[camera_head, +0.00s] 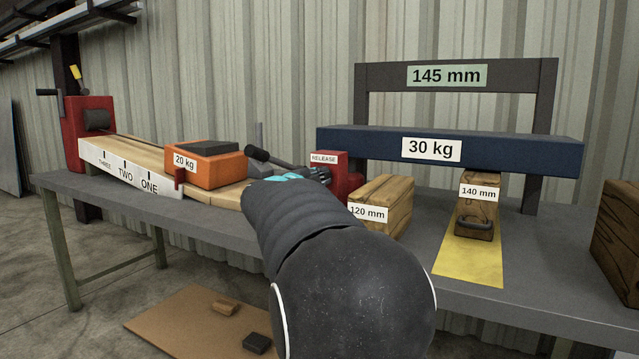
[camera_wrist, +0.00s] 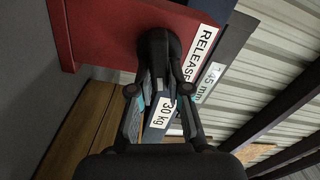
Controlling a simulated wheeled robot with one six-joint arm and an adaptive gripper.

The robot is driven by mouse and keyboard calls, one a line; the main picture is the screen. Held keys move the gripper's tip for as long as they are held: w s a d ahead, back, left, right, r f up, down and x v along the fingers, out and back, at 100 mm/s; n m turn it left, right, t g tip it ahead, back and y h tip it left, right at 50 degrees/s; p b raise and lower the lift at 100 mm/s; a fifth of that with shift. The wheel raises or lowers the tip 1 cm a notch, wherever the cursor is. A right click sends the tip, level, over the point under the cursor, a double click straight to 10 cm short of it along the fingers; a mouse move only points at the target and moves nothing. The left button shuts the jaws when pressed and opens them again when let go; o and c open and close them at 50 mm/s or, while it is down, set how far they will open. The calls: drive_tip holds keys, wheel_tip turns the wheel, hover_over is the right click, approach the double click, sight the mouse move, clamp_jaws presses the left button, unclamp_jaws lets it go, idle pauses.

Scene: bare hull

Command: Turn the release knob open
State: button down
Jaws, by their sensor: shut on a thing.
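The release knob (camera_wrist: 160,42) is black and sits on the face of a red block (camera_wrist: 100,30) with a white RELEASE label. My gripper (camera_wrist: 160,72) is shut on the knob, with its fingertips on either side of it in the wrist view. In the head view the red block (camera_head: 346,184) stands at the right end of the wooden slide on the bench. My gripper (camera_head: 318,174) reaches its left side there, and my arm hides the knob. How far the knob is turned cannot be told.
An orange 20 kg block (camera_head: 205,172) sits on the wooden slide at the left. A wooden 120 mm block (camera_head: 385,200) stands close to the right of the red block. A blue 30 kg beam (camera_head: 540,152) is above a 140 mm block (camera_head: 478,212) on a yellow strip (camera_head: 468,258).

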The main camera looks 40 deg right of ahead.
drive_tip(key=shift+s+f+m+b, duration=0.15)
drive_tip(key=shift+m+b, duration=0.25)
drive_tip(key=shift+m, duration=0.4)
drive_tip(key=shift+w+f+m+b, duration=0.15)
drive_tip(key=shift+m+b, duration=0.2)
drive_tip(key=shift+m, duration=0.45)
drive_tip(key=shift+s, duration=0.1)
drive_tip(key=c, duration=1.1)
unclamp_jaws()
drive_tip(key=v, duration=1.2)
